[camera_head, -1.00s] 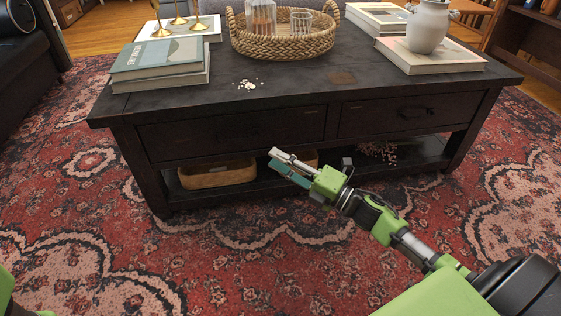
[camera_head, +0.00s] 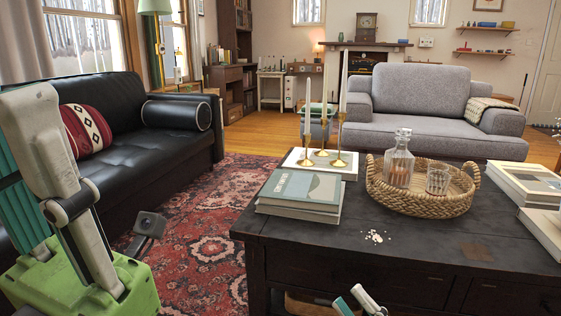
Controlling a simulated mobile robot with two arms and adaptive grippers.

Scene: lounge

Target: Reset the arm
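My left gripper (camera_head: 32,105) is close to the camera at the left edge, pointing up. Its pale finger, teal pad and green body show, and part of it is cut off by the frame. I cannot tell whether it is open or shut. My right gripper (camera_head: 357,300) shows only its pale and teal fingertips at the bottom edge, in front of the dark coffee table (camera_head: 300,235). The tips are apart with a gap between them, and I see nothing held there. The rest of the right arm is below the frame.
The table bears books (camera_head: 300,192), brass candlesticks (camera_head: 338,150), a woven tray (camera_head: 425,204) with glassware, and white bits (camera_head: 374,236). A black sofa (camera_head: 120,125) stands behind my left gripper. A grey sofa (camera_head: 425,120) stands beyond the table. Rug (camera_head: 215,230) shows between black sofa and table.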

